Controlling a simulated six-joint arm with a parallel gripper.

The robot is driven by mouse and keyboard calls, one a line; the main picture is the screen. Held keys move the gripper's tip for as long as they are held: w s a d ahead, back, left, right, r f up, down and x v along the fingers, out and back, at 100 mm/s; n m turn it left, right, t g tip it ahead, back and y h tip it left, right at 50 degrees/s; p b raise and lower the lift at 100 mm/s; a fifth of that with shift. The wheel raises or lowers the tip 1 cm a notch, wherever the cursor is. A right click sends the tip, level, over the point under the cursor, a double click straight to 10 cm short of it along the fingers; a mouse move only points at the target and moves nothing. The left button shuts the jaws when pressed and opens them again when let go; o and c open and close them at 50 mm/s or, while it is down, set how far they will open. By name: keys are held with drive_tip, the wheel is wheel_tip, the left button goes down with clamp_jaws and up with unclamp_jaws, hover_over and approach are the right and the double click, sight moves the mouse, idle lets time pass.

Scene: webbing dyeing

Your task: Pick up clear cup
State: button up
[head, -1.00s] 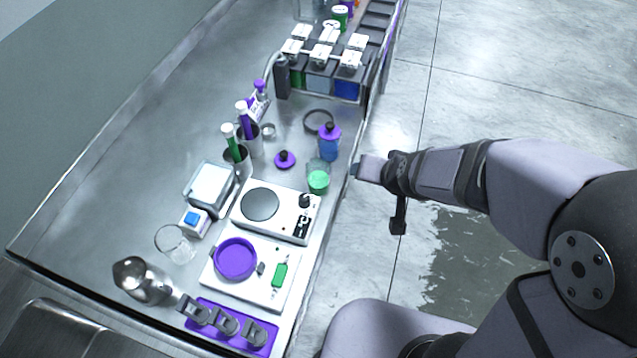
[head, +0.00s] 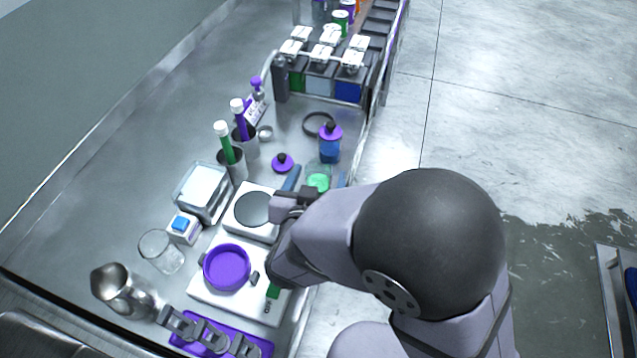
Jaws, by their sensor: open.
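A clear cup (head: 319,171) with green liquid stands upright near the bench's right edge. A second clear cup (head: 160,254), empty, stands at the lower left. My gripper (head: 315,184) is at the green-filled cup, open, with one blue fingertip on the cup's left and another on its right. I cannot tell whether the fingers touch it. My wrist hides the area just below the cup.
A purple rack (head: 197,343) and metal pitcher (head: 118,287) are at the lower left.

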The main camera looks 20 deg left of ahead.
sight(321, 166)
drive_tip(key=shift+a+p+x, duration=0.15)
drive_tip(key=shift+p+x, duration=0.1)
drive_tip(key=shift+x, duration=1.55)
drive_tip(key=shift+a+p+x, duration=0.1)
drive_tip(key=shift+p+x, duration=0.15)
drive_tip(key=shift+x, duration=1.6)
drive_tip(key=shift+s+f, duration=0.15)
drive_tip(key=c, duration=1.3)
